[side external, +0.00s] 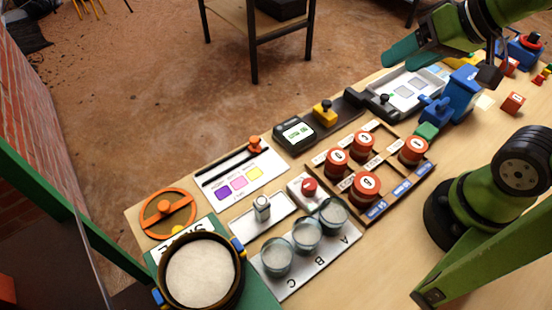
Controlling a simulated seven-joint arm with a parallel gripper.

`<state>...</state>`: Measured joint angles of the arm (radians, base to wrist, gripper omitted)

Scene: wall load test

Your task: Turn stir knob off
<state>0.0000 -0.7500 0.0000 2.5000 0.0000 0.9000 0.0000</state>
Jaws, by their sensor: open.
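My gripper (402,52) is at the upper right, with its teal end above the far edge of the table, apart from the controls. Its fingers are only partly clear from this side; it holds nothing that I can see. No knob is readable as the stir knob. Candidates are a yellow knob (325,112) beside a small display unit (294,134), a dark knob (385,99) near the grey tray, and an orange knob (255,143) at the end of a black slot. A red button (309,187) sits on a white plate. Knob settings are too small to tell.
A wooden rack (372,147) holds several red-topped weights. Glass jars (307,232) stand on a lettered board. A pan (200,270), an orange wheel (168,212) and a silver bottle (262,206) are at the left. Blue blocks (462,92) and a grey tray (408,92) lie below my gripper.

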